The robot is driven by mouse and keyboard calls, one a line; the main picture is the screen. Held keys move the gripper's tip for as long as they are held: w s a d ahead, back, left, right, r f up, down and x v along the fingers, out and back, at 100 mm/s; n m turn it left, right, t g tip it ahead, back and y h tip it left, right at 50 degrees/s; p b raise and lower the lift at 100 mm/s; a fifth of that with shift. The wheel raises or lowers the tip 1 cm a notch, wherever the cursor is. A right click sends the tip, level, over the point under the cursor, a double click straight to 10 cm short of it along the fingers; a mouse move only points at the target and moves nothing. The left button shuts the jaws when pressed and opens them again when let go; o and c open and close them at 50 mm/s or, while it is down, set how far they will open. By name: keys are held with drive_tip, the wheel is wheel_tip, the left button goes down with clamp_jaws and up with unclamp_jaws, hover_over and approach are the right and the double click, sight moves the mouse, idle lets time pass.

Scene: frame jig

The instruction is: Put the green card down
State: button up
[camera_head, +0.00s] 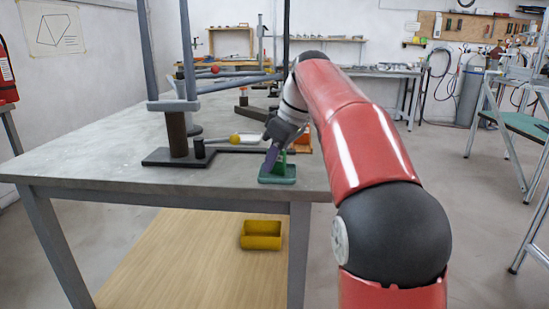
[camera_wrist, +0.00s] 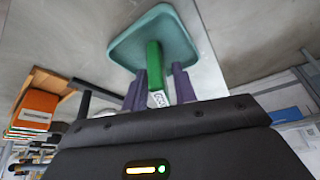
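The green card (camera_wrist: 155,62) stands on end on a small teal-green tray (camera_wrist: 150,40), its near end showing a white label with dark marks. In the head view the card (camera_head: 281,158) rises from the tray (camera_head: 277,180) near the front edge of the grey table. My gripper (camera_wrist: 160,76) has its two purple fingers on either side of the card. The left finger is close against it, while a narrow gap shows at the right finger, so the gripper looks slightly open around the card. In the head view my gripper (camera_head: 271,158) partly hides the card.
A dark stand (camera_head: 176,134) with a black base is left of the tray, with a yellow-handled tool (camera_head: 245,139) behind. An orange object (camera_head: 301,140) lies just beyond my gripper. A yellow bin (camera_head: 261,242) sits on the lower shelf. The table's left front is bare.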

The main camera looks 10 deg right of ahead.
drive_tip(key=shift+o, duration=0.4)
drive_tip(key=shift+r, duration=0.1)
drive_tip(key=shift+r, duration=0.3)
drive_tip(key=p+v, duration=0.2)
drive_tip(key=v, duration=0.8)
drive_tip(key=shift+s+m, duration=1.4)
drive_tip(key=shift+s, duration=1.1)
drive_tip(key=s+a+f+m+t+h, duration=0.2)
drive_tip(key=s+f+m, duration=0.5)
drive_tip(key=s+f, duration=1.5)
wheel_tip(320, 180, down, 4)
drive_tip(key=shift+r+t+h, duration=0.15)
drive_tip(key=shift+t+h, duration=0.25)
drive_tip(key=shift+h, duration=0.3)
drive_tip(key=shift+a, duration=0.15)
